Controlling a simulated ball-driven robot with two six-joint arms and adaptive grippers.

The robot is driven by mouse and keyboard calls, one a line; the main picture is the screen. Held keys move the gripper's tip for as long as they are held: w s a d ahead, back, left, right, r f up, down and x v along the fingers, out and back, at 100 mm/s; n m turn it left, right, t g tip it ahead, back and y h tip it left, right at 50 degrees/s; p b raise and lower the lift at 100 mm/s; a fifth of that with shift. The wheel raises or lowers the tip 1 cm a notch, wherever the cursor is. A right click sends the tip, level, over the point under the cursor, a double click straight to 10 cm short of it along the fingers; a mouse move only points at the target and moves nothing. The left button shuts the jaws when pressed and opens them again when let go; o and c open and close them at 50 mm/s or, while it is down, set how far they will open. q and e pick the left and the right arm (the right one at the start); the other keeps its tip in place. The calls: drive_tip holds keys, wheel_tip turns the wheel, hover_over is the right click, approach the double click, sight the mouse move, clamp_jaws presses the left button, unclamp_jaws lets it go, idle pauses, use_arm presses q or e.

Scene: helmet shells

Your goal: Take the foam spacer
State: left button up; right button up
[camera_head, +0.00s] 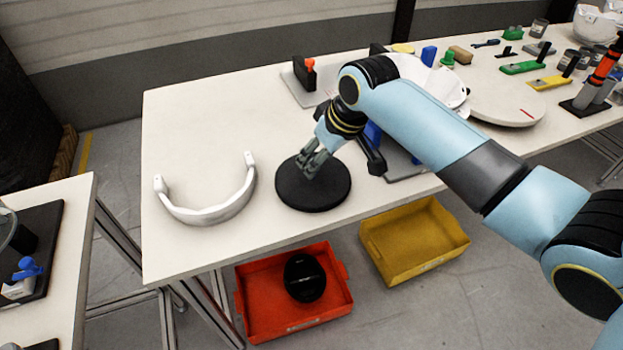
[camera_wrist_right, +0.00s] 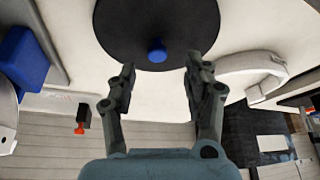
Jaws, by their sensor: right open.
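A small blue round piece (camera_wrist_right: 157,50), perhaps the foam spacer, is on the black round disc (camera_wrist_right: 120,30) in the right wrist view. The disc also shows on the white table in the head view (camera_head: 325,198). My right gripper (camera_wrist_right: 158,70) is open above the disc; in the head view (camera_head: 309,170) it points down over it. In the right wrist view the blue piece lies between and just beyond the fingertips. No grip on it shows. In the head view the gripper hides the piece. My left gripper is not in view.
A white curved band (camera_head: 210,213) lies left of the disc. A blue block (camera_wrist_right: 20,58) stands nearby. A red bin (camera_head: 293,325) holding a black object and an empty yellow bin (camera_head: 418,243) are below the table.

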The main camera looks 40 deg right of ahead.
drive_tip(key=x, duration=0.5)
drive_tip(key=shift+d, duration=0.15)
clamp_jaws()
